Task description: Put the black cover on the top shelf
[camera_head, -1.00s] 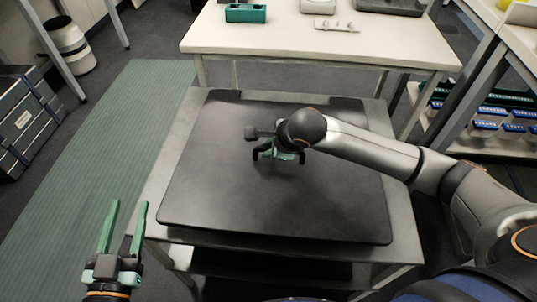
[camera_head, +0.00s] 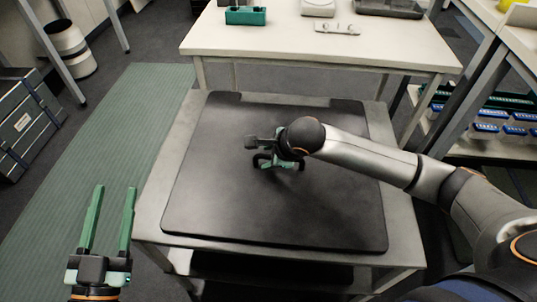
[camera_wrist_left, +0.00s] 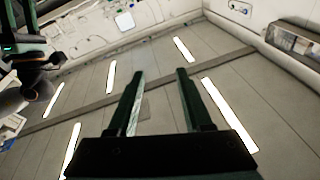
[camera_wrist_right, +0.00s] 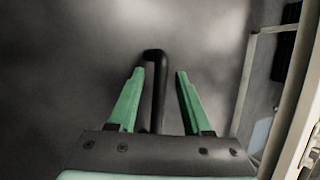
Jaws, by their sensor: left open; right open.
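The black cover (camera_head: 225,205) lies flat on the top shelf (camera_head: 150,210) of a grey cart, near the middle of the head view, covering most of that shelf. My right gripper (camera_head: 280,162) is low over the cover's middle, at its black handle. In the right wrist view, the handle (camera_wrist_right: 154,90) lies between the two open green fingers of that gripper (camera_wrist_right: 155,75), apart from both fingertips. My left gripper (camera_head: 112,190) is open and empty, left of the cart. In the left wrist view, its fingers (camera_wrist_left: 160,72) point toward the lit ceiling, with nothing between them.
A white table (camera_head: 290,45) behind the cart carries a green holder (camera_head: 246,15) and other equipment. A lower shelf (camera_head: 275,268) shows dark under the top. Racks with blue items (camera_head: 490,128) stand at right. A green floor strip (camera_head: 100,150) is clear at left.

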